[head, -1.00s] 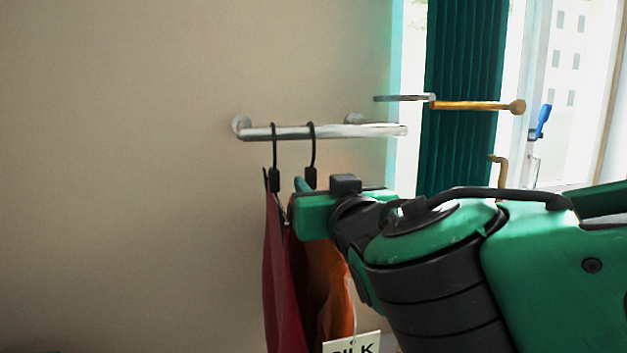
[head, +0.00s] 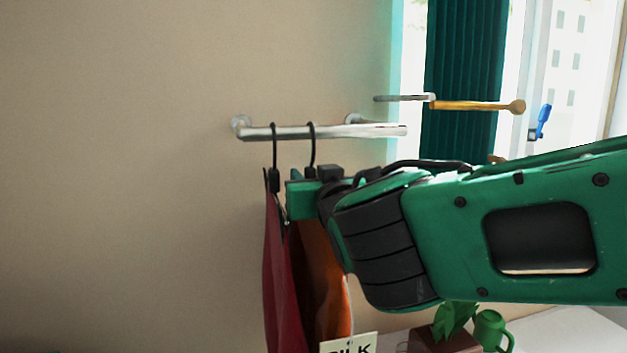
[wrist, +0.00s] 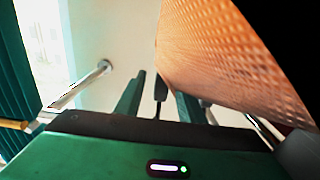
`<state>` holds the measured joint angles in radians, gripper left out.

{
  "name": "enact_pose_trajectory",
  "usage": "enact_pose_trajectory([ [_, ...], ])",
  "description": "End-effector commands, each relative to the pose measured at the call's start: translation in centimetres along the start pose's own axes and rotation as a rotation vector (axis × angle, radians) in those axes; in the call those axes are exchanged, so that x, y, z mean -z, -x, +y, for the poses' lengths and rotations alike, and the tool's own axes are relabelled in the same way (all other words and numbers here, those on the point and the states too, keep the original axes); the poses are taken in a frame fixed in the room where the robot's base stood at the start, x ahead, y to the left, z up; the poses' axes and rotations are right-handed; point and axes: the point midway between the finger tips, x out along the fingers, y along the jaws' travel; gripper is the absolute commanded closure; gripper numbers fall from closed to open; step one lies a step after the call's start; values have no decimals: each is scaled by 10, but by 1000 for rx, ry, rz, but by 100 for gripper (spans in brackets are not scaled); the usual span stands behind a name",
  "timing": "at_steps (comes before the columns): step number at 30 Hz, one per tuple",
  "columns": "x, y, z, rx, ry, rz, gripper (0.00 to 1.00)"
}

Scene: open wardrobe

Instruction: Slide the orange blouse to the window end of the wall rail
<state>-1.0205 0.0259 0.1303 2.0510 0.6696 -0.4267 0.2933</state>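The orange blouse (head: 326,275) hangs from a black hanger on the silver wall rail (head: 360,131), just right of a dark red garment (head: 279,270). The rail's window end is at the right. In the wrist view the blouse's orange cloth (wrist: 235,65) fills the upper right. The black hanger neck (wrist: 160,88) stands between the two green fingers of my gripper (wrist: 159,98). The fingers are apart, with gaps visible beside the neck.
A teal curtain (head: 463,60) and window are at the right. A brass rod (head: 475,106) sticks out in front of the curtain. The rail is bare right of the blouse's hanger.

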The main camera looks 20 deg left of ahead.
Motion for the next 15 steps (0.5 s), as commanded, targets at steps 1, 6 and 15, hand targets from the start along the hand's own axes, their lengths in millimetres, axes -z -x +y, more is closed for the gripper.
enact_pose_trajectory([
  [1, 0, 0, 0, 0, 0, 0, 78],
  [6, 0, 0, 0, 0, 0, 0, 100],
  [15, 1, 0, 14, -3, 0, 1, 100],
])
